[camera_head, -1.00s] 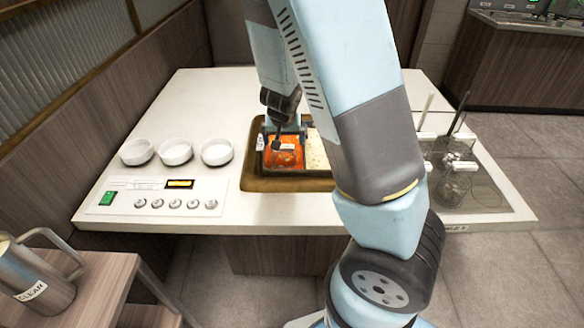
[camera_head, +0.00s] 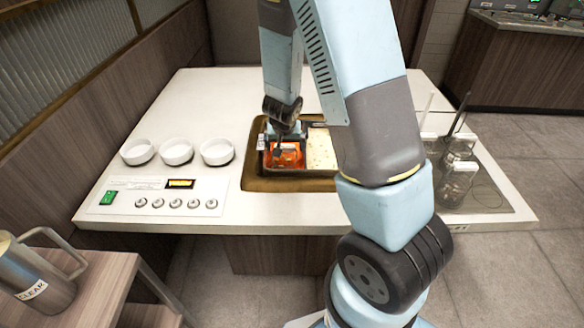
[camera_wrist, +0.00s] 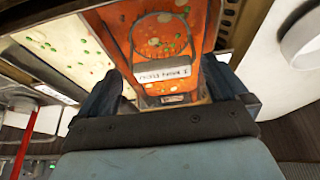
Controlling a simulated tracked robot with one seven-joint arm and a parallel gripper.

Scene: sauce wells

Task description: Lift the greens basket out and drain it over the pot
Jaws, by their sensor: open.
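The pot (camera_head: 257,183) is a brown sunken tray in the counter. Its left compartment holds orange-red broth (camera_head: 285,160), its right one pale yellow broth (camera_head: 320,155). My gripper (camera_head: 284,140) is low over the left compartment. In the wrist view my gripper (camera_wrist: 165,85) has its fingers apart, one on each side of a white label (camera_wrist: 165,73) at the compartment's edge. A thin dark wire loop (camera_wrist: 158,15) lies over the broth, with green bits around it. I cannot tell whether this loop belongs to the greens basket. No greens basket is clearly visible.
Three white bowls (camera_head: 177,151) stand left of the pot, behind a control panel (camera_head: 160,197). Clear containers with upright handles (camera_head: 457,170) stand on the right of the counter. A metal jug (camera_head: 32,273) is front left. The counter's back left is clear.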

